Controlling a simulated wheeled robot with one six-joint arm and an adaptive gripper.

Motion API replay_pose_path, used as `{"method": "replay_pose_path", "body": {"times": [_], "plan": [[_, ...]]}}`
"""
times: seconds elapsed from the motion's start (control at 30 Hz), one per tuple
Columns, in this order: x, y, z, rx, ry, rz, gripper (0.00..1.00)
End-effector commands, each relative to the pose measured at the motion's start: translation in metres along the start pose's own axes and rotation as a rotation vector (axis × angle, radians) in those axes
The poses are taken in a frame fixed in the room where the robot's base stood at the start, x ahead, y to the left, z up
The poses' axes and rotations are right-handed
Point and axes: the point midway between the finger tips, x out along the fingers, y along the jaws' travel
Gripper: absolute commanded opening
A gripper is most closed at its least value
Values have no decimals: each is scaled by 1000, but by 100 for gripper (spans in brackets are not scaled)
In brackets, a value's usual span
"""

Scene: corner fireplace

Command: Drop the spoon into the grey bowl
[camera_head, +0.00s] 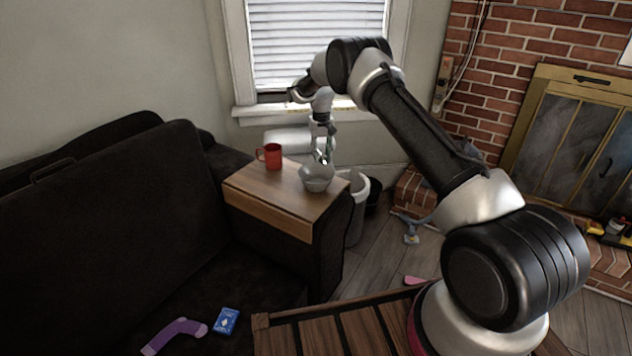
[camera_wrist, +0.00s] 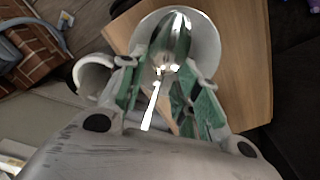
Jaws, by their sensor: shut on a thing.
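The grey bowl (camera_head: 316,180) stands on the wooden side table, near its right corner. In the wrist view the bowl (camera_wrist: 211,50) lies under the fingertips. My gripper (camera_head: 322,152) is above the bowl, pointing down. In the wrist view my gripper (camera_wrist: 165,82) is shut on the shiny metal spoon (camera_wrist: 170,42). The spoon's wide end is over the bowl's opening and its handle runs back between the fingers. I cannot tell if the spoon touches the bowl.
A red mug (camera_head: 272,156) stands on the side table (camera_head: 265,195), left of the bowl. A white bin (camera_head: 357,205) stands behind the table's right side. A dark sofa (camera_head: 110,220) holds a blue card pack (camera_head: 226,320) and a purple sock (camera_head: 172,337).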

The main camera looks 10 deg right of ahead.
Motion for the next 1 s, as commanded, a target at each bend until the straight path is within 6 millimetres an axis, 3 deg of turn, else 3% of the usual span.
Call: {"method": "replay_pose_path", "body": {"times": [0.2,0.33,0.67,1.0], "plan": [[-38,-4,-27,2,5,-1,10],[-56,-4,-27,3,1,0,10],[-49,-2,-18,2,2,0,10],[-11,-3,-17,2,0,0,10]]}}
